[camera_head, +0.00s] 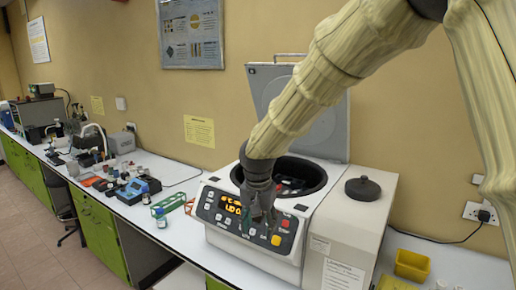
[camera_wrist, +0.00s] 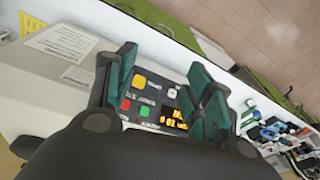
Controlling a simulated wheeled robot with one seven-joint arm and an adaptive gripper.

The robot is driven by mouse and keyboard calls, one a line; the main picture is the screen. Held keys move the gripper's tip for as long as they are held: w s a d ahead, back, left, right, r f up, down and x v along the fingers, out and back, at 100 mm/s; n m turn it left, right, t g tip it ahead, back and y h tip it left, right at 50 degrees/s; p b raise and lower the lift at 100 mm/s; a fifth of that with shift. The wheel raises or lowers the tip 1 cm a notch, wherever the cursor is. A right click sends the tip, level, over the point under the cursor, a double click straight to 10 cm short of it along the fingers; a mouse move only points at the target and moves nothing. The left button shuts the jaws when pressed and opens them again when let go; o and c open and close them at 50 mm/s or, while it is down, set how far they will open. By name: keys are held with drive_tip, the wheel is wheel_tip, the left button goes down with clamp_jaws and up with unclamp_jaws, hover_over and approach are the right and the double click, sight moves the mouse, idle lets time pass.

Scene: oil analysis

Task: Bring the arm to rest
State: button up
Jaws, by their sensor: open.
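My gripper (camera_head: 262,212) hangs from my sleeved arm in front of the centrifuge (camera_head: 345,225), over its control panel. In the wrist view my gripper (camera_wrist: 160,85) has its green-padded fingers spread apart with nothing between them. The control panel (camera_wrist: 150,100), with coloured buttons and an orange display, shows behind the fingers. The centrifuge lid (camera_head: 330,125) is raised, and its round bowl (camera_head: 310,172) is open. My arm hides part of the bowl and lid. Whether the fingers touch the panel cannot be told.
A black round knob (camera_head: 362,188) sits on the centrifuge's top right. A yellow bin (camera_head: 411,264) is at right. More instruments crowd the far-left bench (camera_head: 150,165). The wall is close behind.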

drive_tip(key=w+d+f+g+b, duration=0.1)
drive_tip(key=w+f, duration=0.2)
drive_tip(key=f, duration=1.1)
drive_tip(key=s+d+f+n+y+b, duration=0.1)
drive_tip(key=s+d+f, duration=0.15)
drive_tip(key=f, duration=0.35)
drive_tip(key=s+d+f+b, duration=0.1)
drive_tip(key=s+f, duration=0.2)
drive_tip(key=f, duration=0.3)
drive_tip(key=s+d+f+n+b, duration=0.15)
drive_tip(key=s+d+f, duration=0.25)
drive_tip(key=s+f, duration=0.6)
drive_tip(key=s+d+f+b, duration=0.3)
drive_tip(key=s+d+f, duration=0.3)
drive_tip(key=f, duration=0.7)
drive_tip(key=s+d+f+b, duration=0.1)
drive_tip(key=s+d+f, duration=0.3)
drive_tip(key=s, duration=0.6)
drive_tip(key=s+d+f+n+h+b, duration=0.1)
drive_tip(key=s+f, duration=0.4)
drive_tip(key=s, duration=0.5)
drive_tip(key=d+b, duration=0.1)
drive_tip(key=d, duration=0.1)
drive_tip(key=shift+d+g+b, duration=0.3)
drive_tip(key=shift+d+g, duration=0.05)
drive_tip(key=shift+g, duration=0.05)
drive_tip(key=shift+f, duration=0.1)
